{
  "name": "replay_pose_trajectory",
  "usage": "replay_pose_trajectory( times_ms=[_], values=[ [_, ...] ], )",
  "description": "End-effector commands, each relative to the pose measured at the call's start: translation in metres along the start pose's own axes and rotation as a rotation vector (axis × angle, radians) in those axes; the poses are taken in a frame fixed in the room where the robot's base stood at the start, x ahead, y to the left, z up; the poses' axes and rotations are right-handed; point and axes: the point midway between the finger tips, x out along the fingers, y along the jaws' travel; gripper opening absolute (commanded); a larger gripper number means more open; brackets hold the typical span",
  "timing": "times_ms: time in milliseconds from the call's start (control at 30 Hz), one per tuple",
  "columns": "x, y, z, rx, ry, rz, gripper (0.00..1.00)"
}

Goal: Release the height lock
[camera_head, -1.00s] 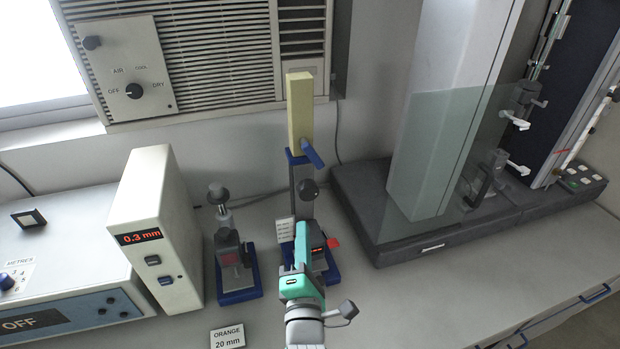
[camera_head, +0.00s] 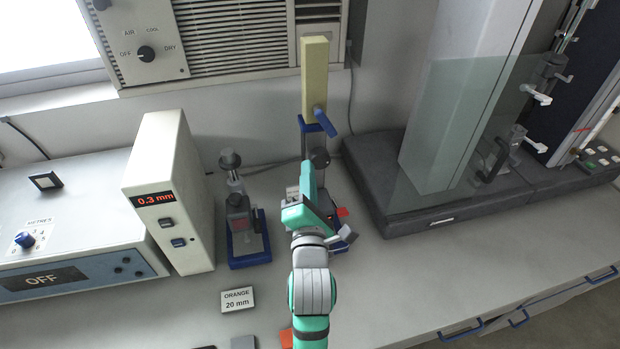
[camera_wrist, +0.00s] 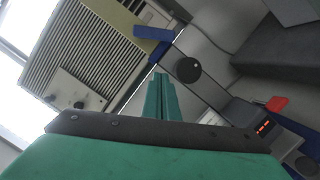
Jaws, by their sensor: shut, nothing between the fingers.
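A measuring stand (camera_head: 305,145) holds a tall yellow block (camera_head: 315,80) at its top, with a blue lever (camera_head: 319,120) just below. A round black knob (camera_head: 319,157) sits on the post below the lever. In the wrist view the blue lever (camera_wrist: 153,33) and black knob (camera_wrist: 187,70) lie beyond my fingers, the knob up and to the right of the tips. My gripper (camera_wrist: 161,82) is shut and empty, apart from the knob by a distance I cannot judge. In the head view my gripper (camera_head: 306,168) covers much of the stand's lower part.
A red tab (camera_wrist: 277,103) and lit red display (camera_wrist: 263,126) are on the stand's base. A smaller stand (camera_head: 240,220) and a white 0.3 mm gauge (camera_head: 165,190) stand to the left. A transparent shield (camera_head: 460,130) is to the right.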

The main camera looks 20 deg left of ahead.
Motion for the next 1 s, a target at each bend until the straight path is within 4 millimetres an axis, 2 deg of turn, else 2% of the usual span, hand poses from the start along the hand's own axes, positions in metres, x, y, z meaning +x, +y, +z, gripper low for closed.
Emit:
replay_pose_trajectory(
  times_ms=[367,500,600,1000],
  values=[
    [0.065,0.001,0.002,-0.001,-0.001,0.001,0.0],
    [0.068,0.0,0.024,-0.001,-0.003,0.0,0.0],
    [0.07,0.0,0.032,0.0,0.0,0.0,0.0],
    [0.071,0.001,0.037,0.0,0.003,0.001,0.0]
  ],
)
